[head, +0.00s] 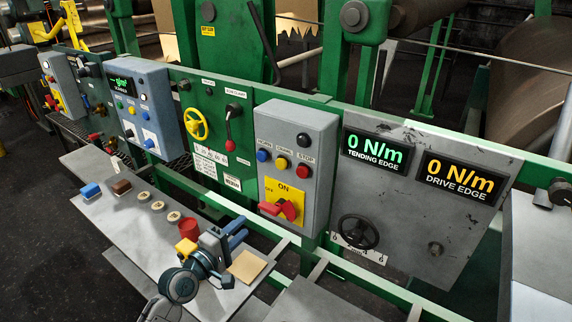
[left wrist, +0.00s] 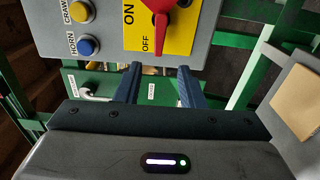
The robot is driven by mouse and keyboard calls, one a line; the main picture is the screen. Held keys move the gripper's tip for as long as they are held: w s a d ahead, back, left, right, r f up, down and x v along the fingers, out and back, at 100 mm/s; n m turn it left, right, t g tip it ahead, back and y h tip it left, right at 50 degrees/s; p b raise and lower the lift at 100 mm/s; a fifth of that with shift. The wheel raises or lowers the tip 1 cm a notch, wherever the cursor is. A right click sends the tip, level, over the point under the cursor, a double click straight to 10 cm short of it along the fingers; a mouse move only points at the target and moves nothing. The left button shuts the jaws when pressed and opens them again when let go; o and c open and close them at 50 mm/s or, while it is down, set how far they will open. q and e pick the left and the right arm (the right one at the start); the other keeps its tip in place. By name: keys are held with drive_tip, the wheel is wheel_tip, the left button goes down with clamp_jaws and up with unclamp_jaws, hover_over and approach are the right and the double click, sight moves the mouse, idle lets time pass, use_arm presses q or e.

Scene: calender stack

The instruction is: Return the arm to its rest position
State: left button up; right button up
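My left gripper (head: 242,229) is above the grey shelf (head: 110,222), in front of the grey control box (head: 297,150). Its two blue fingers are apart with nothing between them. The left wrist view also shows my left gripper (left wrist: 160,76) open and empty, its fingers pointing toward the box's lower edge. The red rotary switch (head: 280,209) on its yellow ON/OFF plate is just to the right of the fingers in the head view; they appear apart from it. The switch also shows at the top of the left wrist view (left wrist: 162,18). My right gripper is not in view.
A black handwheel (head: 358,231) and two displays reading 0 N/m are on the right panel. Green rails run below.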

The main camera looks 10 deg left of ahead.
use_arm(q)
drive_tip(key=s+d+f+m+g+y, duration=0.1)
drive_tip(key=s+d+f+m+g, duration=0.3)
drive_tip(key=s+f+m+g, duration=0.7)
drive_tip(key=s+a+f+m+g+y, duration=0.1)
drive_tip(key=s+a+m+y, duration=0.15)
drive_tip(key=s, duration=0.75)
drive_tip(key=s+a+f+m+g+y, duration=0.1)
drive_tip(key=s+a+m+y, duration=0.2)
drive_tip(key=s, duration=0.7)
wheel_tip(320, 180, down, 33)
drive_tip(key=a+n+g+b, duration=0.2)
drive_tip(key=b, duration=0.1)
drive_tip(key=s+a+f+b, duration=0.1)
drive_tip(key=s+f+b, duration=0.2)
drive_tip(key=s+f, duration=1.5)
wheel_tip(320, 180, down, 4)
drive_tip(key=shift+s+a+f+g, duration=0.25)
drive_tip(key=shift+s+a+g, duration=0.05)
drive_tip(key=shift+g, duration=0.1)
